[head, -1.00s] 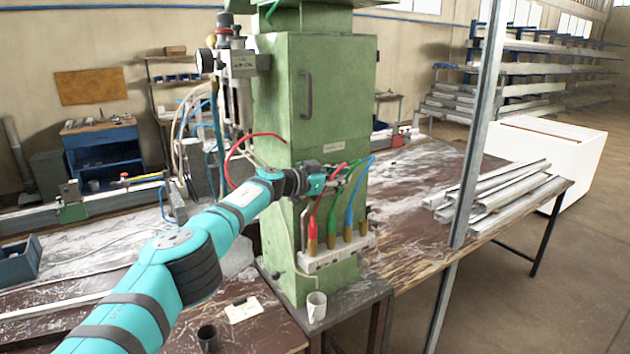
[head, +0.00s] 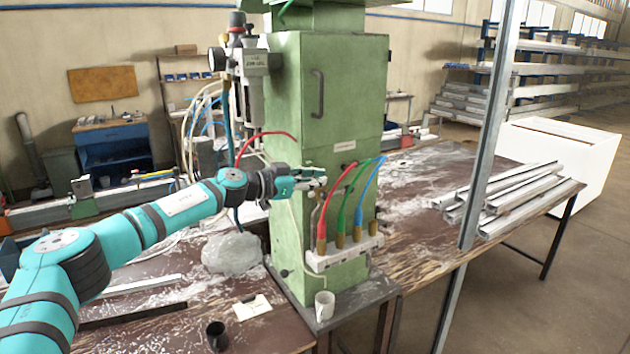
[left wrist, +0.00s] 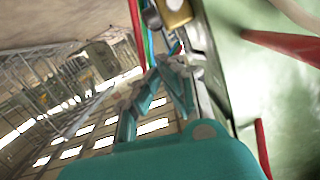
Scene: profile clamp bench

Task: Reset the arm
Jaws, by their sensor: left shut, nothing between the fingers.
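My left gripper (head: 320,180) is shut and empty, in front of the green machine cabinet (head: 292,110). It is just left of the upper run of the red hose (head: 334,195); whether it touches the hose I cannot tell. The green hose (head: 356,190) and the blue hose (head: 368,190) are farther right. The three hoses rise from brass fittings on a pale block (head: 340,256). In the left wrist view my fingers (left wrist: 180,62) are close together beside the green cabinet face (left wrist: 245,75), with hoses and a brass fitting near the tips. My right gripper is not in view.
A metal upright (head: 485,150) stands right of the machine. Aluminium profiles (head: 520,192) lie on the right table. A white cup (head: 325,305), a dark cup (head: 217,336) and a card (head: 252,307) are below the arm. A grey lump (head: 232,252) sits left of the cabinet.

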